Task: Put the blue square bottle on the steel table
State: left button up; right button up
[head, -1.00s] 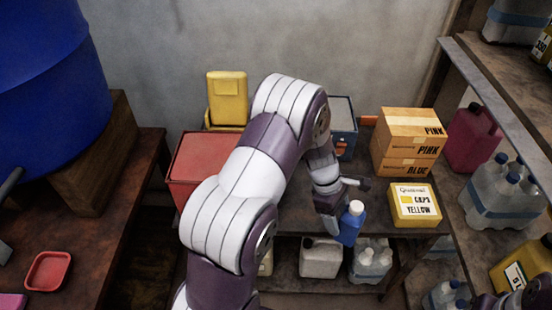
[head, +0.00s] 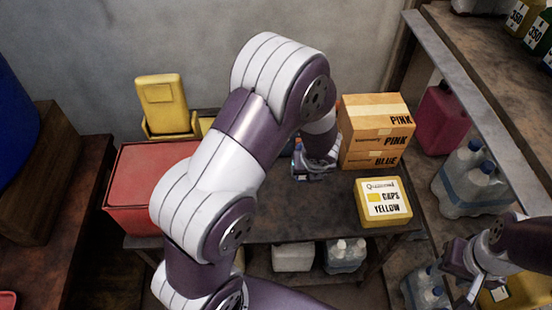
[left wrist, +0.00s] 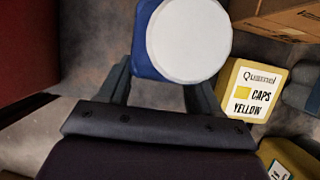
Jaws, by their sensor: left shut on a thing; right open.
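The blue square bottle (left wrist: 145,62) with a round white cap (left wrist: 189,38) is between the fingers of my left gripper (left wrist: 158,82), which is shut on it. The wrist camera looks down onto the cap. In the head view my left gripper (head: 316,168) is over the back of the dark, worn-topped table (head: 300,222), left of the stacked cartons. I cannot make out the bottle there, and cannot tell whether its base touches the tabletop. My right gripper (head: 462,276) is open and empty at the lower right.
Cardboard cartons (head: 375,130) and a yellow caps box (head: 384,202) stand on the table's right. A red box (head: 150,180) and yellow container (head: 163,105) stand left. Bottles and a shelf edge (head: 480,95) line the right. The table's front middle is clear.

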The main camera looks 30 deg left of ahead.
pick_arm(q)
jog(key=s+a+f+b, duration=0.2)
jog(key=a+f, duration=0.1)
jog(key=s+a+f+b, duration=0.2)
jog(key=a+f+b, duration=0.1)
jog(key=s+a+f+b, duration=0.2)
jog(key=a+f+b, duration=0.1)
jog(key=a+f, duration=0.1)
jog(key=shift+s, duration=0.1)
pick_arm(e)
notch_tip(320, 180, down, 9)
jog(key=s, duration=0.1)
jog(key=shift+s+r, duration=0.15)
jog(key=shift+r, duration=0.05)
pick_arm(q)
jog(key=shift+d, duration=0.1)
jog(key=shift+f+b, duration=0.2)
jog(key=shift+b, duration=0.15)
jog(key=o, duration=1.3)
pick_arm(e)
jog(key=shift+f, duration=0.15)
